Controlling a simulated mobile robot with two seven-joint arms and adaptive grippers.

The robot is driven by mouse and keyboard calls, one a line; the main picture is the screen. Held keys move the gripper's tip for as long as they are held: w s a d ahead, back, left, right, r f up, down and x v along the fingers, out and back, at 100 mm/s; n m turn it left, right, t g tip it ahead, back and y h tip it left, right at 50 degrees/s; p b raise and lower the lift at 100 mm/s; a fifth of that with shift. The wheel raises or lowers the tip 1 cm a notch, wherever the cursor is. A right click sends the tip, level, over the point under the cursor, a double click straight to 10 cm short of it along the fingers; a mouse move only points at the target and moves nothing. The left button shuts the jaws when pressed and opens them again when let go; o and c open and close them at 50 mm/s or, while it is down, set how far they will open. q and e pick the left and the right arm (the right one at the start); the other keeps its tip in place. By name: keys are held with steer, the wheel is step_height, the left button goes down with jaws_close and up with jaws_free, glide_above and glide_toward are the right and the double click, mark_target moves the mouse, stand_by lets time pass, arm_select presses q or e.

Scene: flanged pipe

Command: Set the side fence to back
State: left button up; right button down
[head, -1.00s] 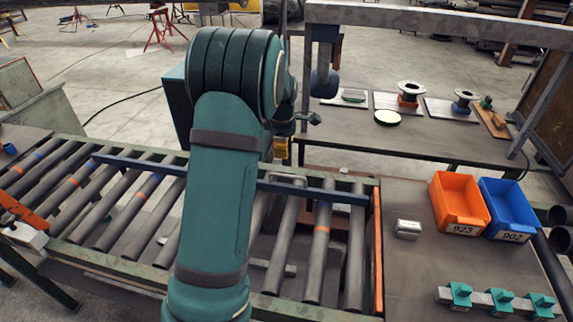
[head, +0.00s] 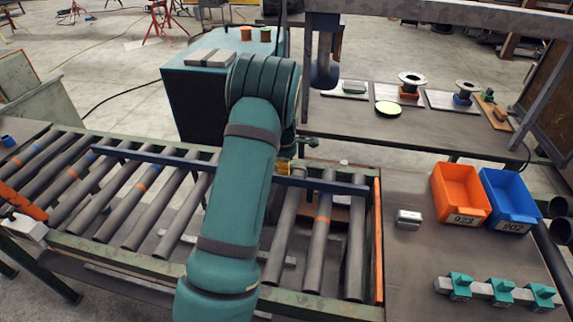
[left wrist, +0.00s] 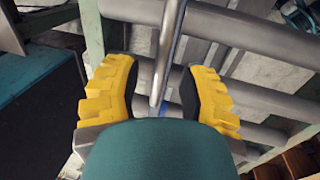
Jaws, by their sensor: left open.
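The side fence is a long blue bar (head: 325,186) lying across the rollers of the conveyor, towards its far side in the head view. My left arm crosses in front of its middle. My left gripper is mostly hidden behind my arm in the head view, with only a bit of yellow showing near the bar. In the left wrist view its two yellow fingers (left wrist: 160,92) are apart, one on each side of a thin grey upright piece. A little blue shows low between the fingers. I cannot tell whether either finger touches anything. My right gripper is not in view.
An orange end strip (head: 377,240) closes the conveyor's right end. A side table carries an orange bin (head: 459,212), a blue bin (head: 508,222) and a teal-clamped bar (head: 490,291). A teal cabinet (head: 190,105) stands behind the conveyor. A grey overhead beam (head: 450,24) spans the upper right.

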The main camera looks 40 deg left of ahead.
arm_select(q)
steer(key=shift+f, duration=0.2)
jaws_close()
stand_by(0.3)
steer(key=w+a, duration=0.4)
steer(key=w, duration=0.4)
steer(key=shift+a, duration=0.25)
steer(key=shift+w+f, duration=0.1)
steer(key=shift+f, duration=0.05)
